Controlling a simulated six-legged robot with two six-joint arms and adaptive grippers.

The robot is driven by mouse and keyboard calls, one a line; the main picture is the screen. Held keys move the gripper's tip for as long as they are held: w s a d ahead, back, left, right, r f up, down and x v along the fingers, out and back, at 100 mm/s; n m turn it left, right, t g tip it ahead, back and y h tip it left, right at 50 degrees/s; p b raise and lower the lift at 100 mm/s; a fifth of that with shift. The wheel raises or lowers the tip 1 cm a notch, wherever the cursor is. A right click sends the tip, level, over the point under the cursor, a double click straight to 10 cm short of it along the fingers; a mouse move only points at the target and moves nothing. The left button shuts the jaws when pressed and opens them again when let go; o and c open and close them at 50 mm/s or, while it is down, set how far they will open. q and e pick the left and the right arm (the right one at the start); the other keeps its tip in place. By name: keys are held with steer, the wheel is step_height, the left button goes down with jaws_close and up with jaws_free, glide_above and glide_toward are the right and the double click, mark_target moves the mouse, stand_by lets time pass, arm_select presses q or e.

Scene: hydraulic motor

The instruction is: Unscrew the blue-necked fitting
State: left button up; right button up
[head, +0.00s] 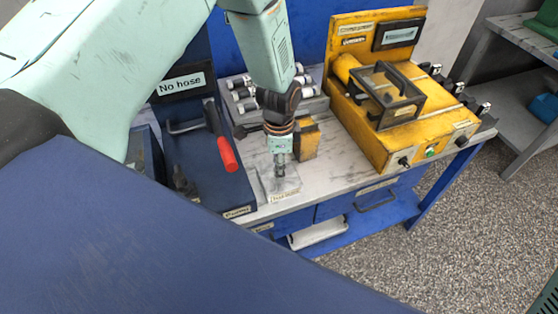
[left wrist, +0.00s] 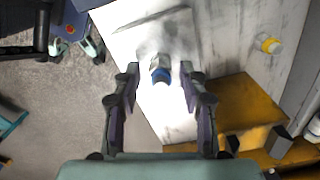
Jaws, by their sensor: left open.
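The blue-necked fitting (left wrist: 160,70) has a pale metal body and a blue ring. In the left wrist view it stands on a white plate (left wrist: 125,40). My left gripper (left wrist: 160,75) is open, with one finger on each side of the fitting and a visible gap to both. In the head view my left gripper (head: 280,163) points down over the pale plate (head: 286,187) at the bench front. There the fitting is hard to tell apart from the fingers. My right gripper is in neither view.
A yellow block (head: 308,141) stands close to the right of my left gripper. A yellow machine (head: 395,145) is further right. Several fittings sit on a rack (head: 313,104) behind. A red-handled tool (head: 227,153) lies to the left, near a "No hose" sign (head: 181,84).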

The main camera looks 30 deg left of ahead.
arm_select(q)
steer(key=shift+m, duration=0.8)
steer(key=m, duration=0.4)
steer(key=shift+p, duration=0.35)
steer(key=m, duration=0.5)
steer(key=shift+m, duration=0.7)
steer(key=m, duration=0.4)
steer(key=shift+m+p, duration=0.3)
steer(key=shift+p, duration=0.05)
steer(key=m, duration=0.4)
steer(key=shift+a, duration=0.1)
